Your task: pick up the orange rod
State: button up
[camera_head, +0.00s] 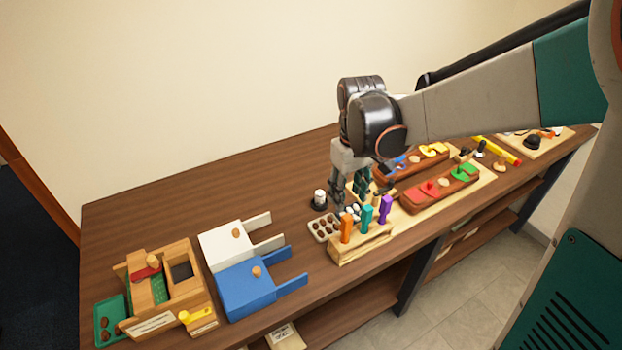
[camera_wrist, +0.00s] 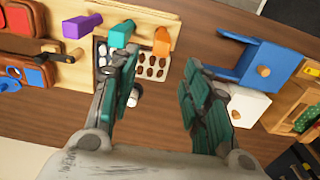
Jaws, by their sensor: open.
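The orange rod (camera_head: 346,228) stands upright at the left end of a wooden block (camera_head: 350,252), in a row with a teal rod (camera_head: 366,217) and a purple rod (camera_head: 385,209). In the wrist view the orange rod (camera_wrist: 161,42) shows near the top, beyond the fingertips. My gripper (camera_head: 349,201) is open and empty, above the table behind the rod row. In the wrist view my gripper (camera_wrist: 158,62) has its fingers wide apart with nothing between them. The lower part of the orange rod is set in the block and hidden.
A tray with brown pieces (camera_head: 321,228) sits close left of the block. A dark-based white knob (camera_head: 319,199) stands behind it. White (camera_head: 222,241) and blue (camera_head: 243,288) boxes lie further left. Red-brown boards (camera_head: 439,190) lie right. Bare table is at the back left.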

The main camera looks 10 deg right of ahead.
aim_at(346, 216)
jog(key=shift+f, duration=0.6)
notch_tip(346, 216, down, 8)
jog(key=shift+r+b, duration=0.2)
jog(key=shift+b, duration=1)
jog(key=shift+s+d+f+b, duration=0.15)
jog(key=shift+f+b, duration=0.4)
jog(key=shift+f, duration=0.85)
jog(key=shift+s+a+f+b, duration=0.1)
jog(key=shift+f+b, duration=0.4)
jog(key=shift+f, duration=0.85)
grip_shut()
